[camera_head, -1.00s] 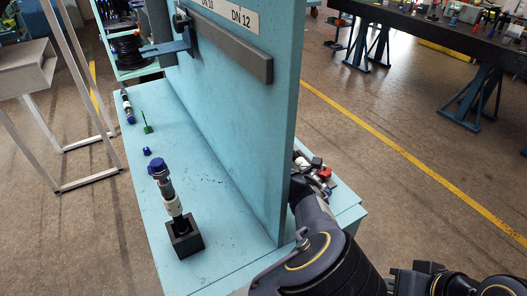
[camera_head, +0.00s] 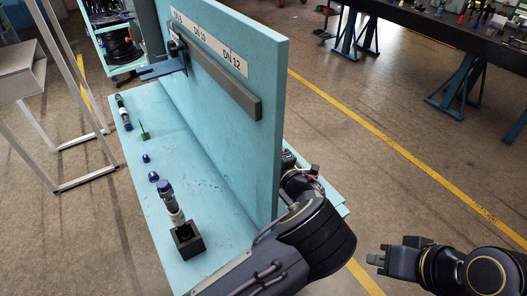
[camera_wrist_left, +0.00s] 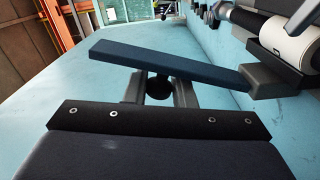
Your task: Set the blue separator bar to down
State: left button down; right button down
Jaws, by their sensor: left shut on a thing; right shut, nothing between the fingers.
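In the left wrist view a dark blue bar (camera_wrist_left: 165,62) runs across the fingers of my left gripper (camera_wrist_left: 158,90), which is shut on it. The bar slopes down to the right to a dark grey block (camera_wrist_left: 270,78) by the teal wall. In the head view my left arm reaches behind the upright panel, which hides its gripper. A blue bar (camera_head: 160,69) sticks out to the left from the panel's visible face, with no gripper at it. My right gripper (camera_head: 376,258) is shut and empty at the lower right, over the floor.
The teal panel (camera_head: 235,140) stands on a teal bench (camera_head: 140,100) and carries a grey rail (camera_head: 225,90) and DN labels. A hose end (camera_head: 172,205) stands in a black block (camera_head: 187,241). Small blue caps (camera_head: 146,158) and a green piece (camera_head: 144,132) lie nearby.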

pick_arm(q)
jog(key=shift+w+d, duration=0.1)
jog(key=shift+d, duration=0.2)
jog(key=c, duration=1.3)
grip_release()
jog(key=shift+o, duration=0.2)
jog(key=b+v, duration=0.1)
jog(key=v, duration=0.6)
jog(key=shift+s+d+b, duration=0.2)
jog(key=shift+s+b, duration=0.15)
